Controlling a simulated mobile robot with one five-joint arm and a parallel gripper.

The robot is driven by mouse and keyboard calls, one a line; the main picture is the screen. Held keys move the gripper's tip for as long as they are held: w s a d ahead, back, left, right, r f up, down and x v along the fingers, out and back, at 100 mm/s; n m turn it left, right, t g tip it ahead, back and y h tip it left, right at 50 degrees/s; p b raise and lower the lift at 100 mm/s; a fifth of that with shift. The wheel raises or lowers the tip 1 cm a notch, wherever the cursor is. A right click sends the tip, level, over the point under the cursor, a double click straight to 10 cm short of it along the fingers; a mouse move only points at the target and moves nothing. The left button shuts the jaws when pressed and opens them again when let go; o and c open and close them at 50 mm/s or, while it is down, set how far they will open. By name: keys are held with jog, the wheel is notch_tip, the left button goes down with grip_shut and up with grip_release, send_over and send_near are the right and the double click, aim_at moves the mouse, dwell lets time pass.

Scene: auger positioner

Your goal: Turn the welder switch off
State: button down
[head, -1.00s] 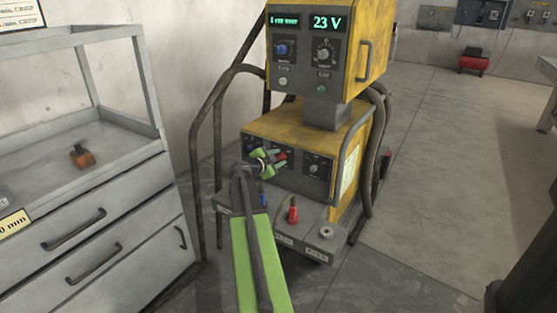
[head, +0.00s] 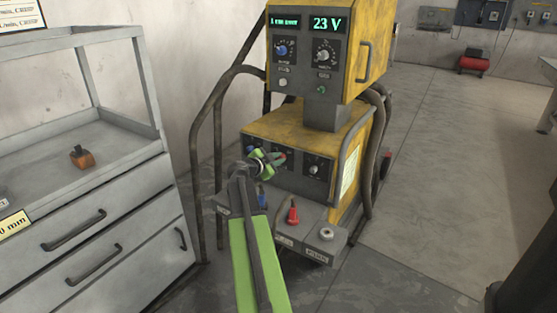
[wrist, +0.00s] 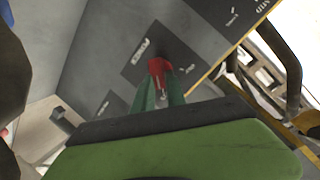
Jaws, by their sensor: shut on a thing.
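The welder (head: 345,45) is a yellow and grey machine in two stacked units. Its upper display (head: 328,23) is lit and reads 23 V. The red welder switch (head: 282,156) is on the dark front panel of the lower unit, partly hidden by my gripper (head: 268,158). In the wrist view, the red switch (wrist: 158,68) sits between the green fingertips of my gripper (wrist: 160,84), which are shut on it from both sides.
A red connector (head: 292,213) and a round metal fitting (head: 327,233) stand on the ledge below the panel. Dark hoses (head: 205,130) curve at the welder's left. A grey drawer cabinet (head: 95,210) with an orange item (head: 82,157) stands left. Floor to the right is free.

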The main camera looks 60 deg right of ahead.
jog(key=n, duration=0.1)
jog(key=n+g, duration=0.1)
jog(key=n, duration=0.1)
jog(key=shift+w+f+g+b, duration=0.1)
jog(key=shift+w+g+b, duration=0.2)
jog(key=shift+w+b, duration=0.1)
jog(key=shift+w+a+f+n+g+h+b, duration=0.15)
jog(key=shift+n+g+h+b, duration=0.3)
jog(key=shift+n+b, duration=0.95)
jog(key=shift+w+d+f+n+g+h+b, duration=0.2)
jog(key=shift+n+g+b, duration=0.45)
jog(key=shift+n, duration=1.4)
jog(key=shift+w+a+n+g+h+b, duration=0.15)
jog(key=shift+n+g+h+b, duration=0.3)
jog(key=shift+n+b, duration=1)
jog(key=shift+r+n+p, duration=0.1)
jog(key=shift+n+p, duration=0.2)
jog(key=shift+n, duration=0.2)
jog(key=c, duration=1.4)
grip_release()
jog(key=shift+o, duration=0.2)
